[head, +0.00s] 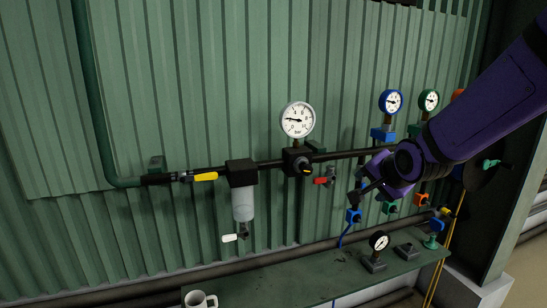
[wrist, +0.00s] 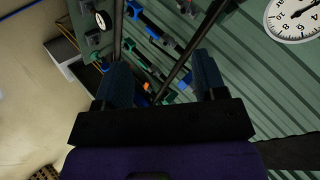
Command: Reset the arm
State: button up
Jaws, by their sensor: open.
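My gripper (head: 366,182) is at the end of my purple arm, in front of the pipe run on the green corrugated wall in the head view. In the wrist view its two blue-padded fingers stand apart with nothing held between them (wrist: 163,76). In the head view the gripper covers part of the pipe and fittings behind it. The large white gauge (head: 298,120) is to its left; a white dial also shows at the top right of the wrist view (wrist: 296,14).
A yellow-handled valve (head: 205,176), a filter bowl (head: 243,204) and a red-handled valve (head: 325,180) sit along the pipe. Below, a green shelf (head: 290,279) holds a white mug (head: 200,300) and a small black gauge (head: 379,241).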

jog(key=s+d+r+n+g, duration=0.1)
jog(key=s+d+r+n, duration=0.1)
jog(key=s, duration=0.7)
jog(key=s+d+r+n+g+h, duration=0.1)
jog(key=s+d+r+n+g, duration=0.1)
jog(key=s, duration=0.8)
jog(key=s+d+r+n+g, duration=0.1)
jog(key=s+d+r+n, duration=0.2)
jog(key=s, duration=0.6)
jog(key=shift+s+r+n+g+h, duration=0.15)
jog(key=shift+r+n+g+h, duration=0.2)
jog(key=shift+r+n, duration=0.6)
